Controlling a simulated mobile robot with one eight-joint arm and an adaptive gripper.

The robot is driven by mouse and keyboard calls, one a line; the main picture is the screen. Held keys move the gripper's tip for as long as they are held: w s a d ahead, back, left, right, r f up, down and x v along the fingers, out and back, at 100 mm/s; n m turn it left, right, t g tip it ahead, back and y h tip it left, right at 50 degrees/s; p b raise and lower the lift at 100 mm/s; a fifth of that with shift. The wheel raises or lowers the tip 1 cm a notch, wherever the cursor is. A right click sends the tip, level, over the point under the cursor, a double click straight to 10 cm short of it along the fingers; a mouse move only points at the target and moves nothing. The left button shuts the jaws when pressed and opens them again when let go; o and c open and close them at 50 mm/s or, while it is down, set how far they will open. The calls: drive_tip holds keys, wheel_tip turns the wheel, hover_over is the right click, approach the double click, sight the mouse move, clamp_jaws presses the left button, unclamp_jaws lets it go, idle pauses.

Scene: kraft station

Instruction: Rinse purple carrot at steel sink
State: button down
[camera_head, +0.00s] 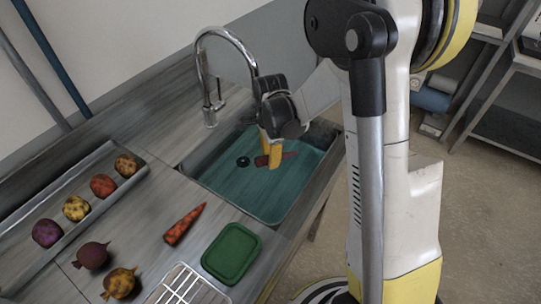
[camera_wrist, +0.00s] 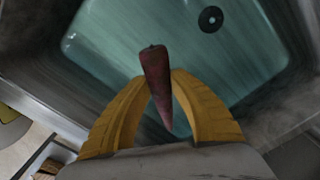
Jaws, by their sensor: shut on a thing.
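The purple carrot (camera_wrist: 156,77) is dark red-purple and sits between the two yellow fingers in the wrist view. It also shows in the head view (camera_head: 289,155), partly hidden by the fingers. My gripper (camera_head: 270,160) is shut on it, and its fingers show in the wrist view (camera_wrist: 160,82). The steel sink (camera_head: 208,152) has a teal-looking basin, and the carrot is held over or in it; the exact height is hard to tell. The chrome faucet (camera_head: 202,68) arches at the sink's back left, with its spout end close to my wrist. No stream of water is discernible.
An orange carrot (camera_head: 185,224) and a green lidded box (camera_head: 232,253) lie on the counter in front of the sink. A tray (camera_head: 118,190) holds several round vegetables at left. A dark beet (camera_head: 92,255), a yellow beet (camera_head: 119,283) and a wire rack (camera_head: 187,286) are near the front.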

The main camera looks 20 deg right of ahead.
drive_tip(key=shift+f+b, duration=2.85)
drive_tip(key=shift+f, duration=1.65)
drive_tip(key=shift+r+p, duration=5.2)
drive_tip(key=shift+r, duration=2.45)
drive_tip(key=shift+r, duration=0.1)
drive_tip(key=shift+r+p, duration=1.3)
drive_tip(key=shift+r, duration=0.6)
